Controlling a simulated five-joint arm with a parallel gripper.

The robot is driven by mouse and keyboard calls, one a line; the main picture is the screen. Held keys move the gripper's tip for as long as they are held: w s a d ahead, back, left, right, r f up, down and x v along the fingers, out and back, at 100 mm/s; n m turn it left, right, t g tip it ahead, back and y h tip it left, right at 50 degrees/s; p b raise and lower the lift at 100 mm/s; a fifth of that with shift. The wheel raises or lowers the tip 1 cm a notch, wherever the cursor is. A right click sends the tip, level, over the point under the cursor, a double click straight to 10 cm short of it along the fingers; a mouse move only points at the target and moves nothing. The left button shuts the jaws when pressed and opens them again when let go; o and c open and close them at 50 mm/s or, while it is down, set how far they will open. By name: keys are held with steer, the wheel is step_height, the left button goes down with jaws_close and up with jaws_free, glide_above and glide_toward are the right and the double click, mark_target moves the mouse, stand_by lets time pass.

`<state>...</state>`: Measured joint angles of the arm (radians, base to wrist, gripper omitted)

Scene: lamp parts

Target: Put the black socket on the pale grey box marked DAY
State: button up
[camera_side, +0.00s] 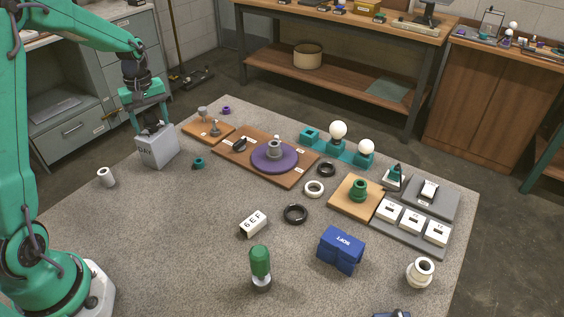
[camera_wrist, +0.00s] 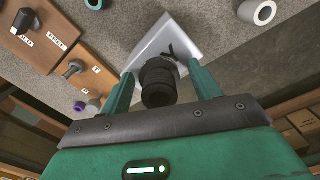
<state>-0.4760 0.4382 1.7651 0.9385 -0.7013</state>
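The pale grey box (camera_side: 157,151) marked DAY stands at the left of the table. The black socket (camera_side: 151,128) is on top of it, upright as far as I can see. In the wrist view the black socket (camera_wrist: 159,82) shows in front of the white box top (camera_wrist: 184,40). My gripper (camera_side: 151,117) is above the box with a finger on each side of the socket. The wrist view shows gaps between the socket and both fingers of my gripper (camera_wrist: 163,88), so it is open. The exact contact under the socket is partly hidden.
A white cylinder (camera_side: 105,177) stands left of the box and a small teal ring (camera_side: 199,162) lies to its right. A wooden board with grey knobs (camera_side: 208,131) is close behind on the right. The front left of the table is clear.

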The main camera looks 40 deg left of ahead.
mark_target(152, 123)
steer(key=shift+r, duration=0.15)
step_height(152, 123, up, 12)
stand_by(0.8)
stand_by(0.5)
steer(key=s+d+r+m+t, duration=0.1)
steer(key=s+d+r+m, duration=0.25)
steer(key=d, duration=0.35)
steer(key=s+d+r+m+t, duration=0.2)
steer(key=s+d+m, duration=0.2)
steer(key=s+d, duration=0.15)
steer(key=s+d+f+m+t, duration=0.2)
steer(key=s+d+f+m, duration=0.1)
steer(key=s+d+m, duration=0.3)
steer(key=s+d, duration=0.2)
steer(key=s, duration=0.1)
steer(key=shift+s+d+f+t, duration=0.3)
steer(key=shift+s+d, duration=0.05)
